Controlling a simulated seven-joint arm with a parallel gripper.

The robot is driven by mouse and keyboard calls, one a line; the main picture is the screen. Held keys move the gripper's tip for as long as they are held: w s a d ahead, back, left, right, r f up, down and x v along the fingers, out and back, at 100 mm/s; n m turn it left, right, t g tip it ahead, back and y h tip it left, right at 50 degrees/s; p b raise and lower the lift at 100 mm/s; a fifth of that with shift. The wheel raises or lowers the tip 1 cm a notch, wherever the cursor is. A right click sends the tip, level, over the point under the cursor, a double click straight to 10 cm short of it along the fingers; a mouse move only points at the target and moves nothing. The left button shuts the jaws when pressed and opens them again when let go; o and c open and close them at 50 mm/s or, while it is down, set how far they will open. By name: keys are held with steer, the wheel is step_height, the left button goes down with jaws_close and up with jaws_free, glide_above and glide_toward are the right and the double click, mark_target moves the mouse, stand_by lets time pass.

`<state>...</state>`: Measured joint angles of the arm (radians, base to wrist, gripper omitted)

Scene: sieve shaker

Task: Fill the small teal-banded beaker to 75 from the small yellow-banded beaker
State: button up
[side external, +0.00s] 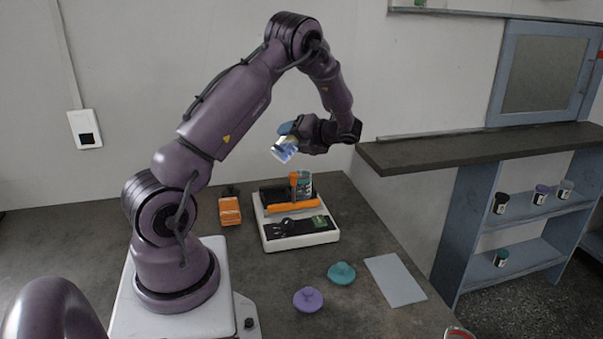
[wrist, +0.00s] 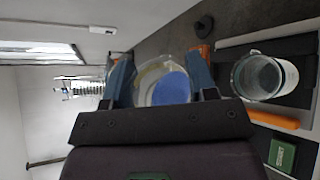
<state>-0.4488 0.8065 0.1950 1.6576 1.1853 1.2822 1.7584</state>
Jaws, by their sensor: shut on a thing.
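My gripper (side external: 298,129) is shut on a small clear beaker (side external: 284,150), raised above the white-based device and tilted to the left. A yellowish tint shows near its rim, so it looks like the yellow-banded beaker. In the wrist view the beaker (wrist: 164,84) sits between the two fingers with blue contents inside. The teal-banded beaker (side external: 306,183) stands upright on the device, partly behind an orange upright. In the wrist view this beaker (wrist: 262,76) is to the right of the held one, apart from it, with its mouth open. Its fill level and marks are too small to read.
The white-based device (side external: 300,242) has an orange bar and a dark front panel. An orange block (side external: 230,210) is on its left. A purple lid (side external: 308,299), a teal lid (side external: 341,273) and a pale sheet (side external: 396,280) lie in front. Shelves (side external: 530,205) with several jars stand right.

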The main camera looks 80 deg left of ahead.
steer(key=shift+w+f+m+g, duration=0.15)
steer(key=shift+f+m+g, duration=0.35)
steer(key=shift+f+m, duration=0.1)
stand_by(2.5)
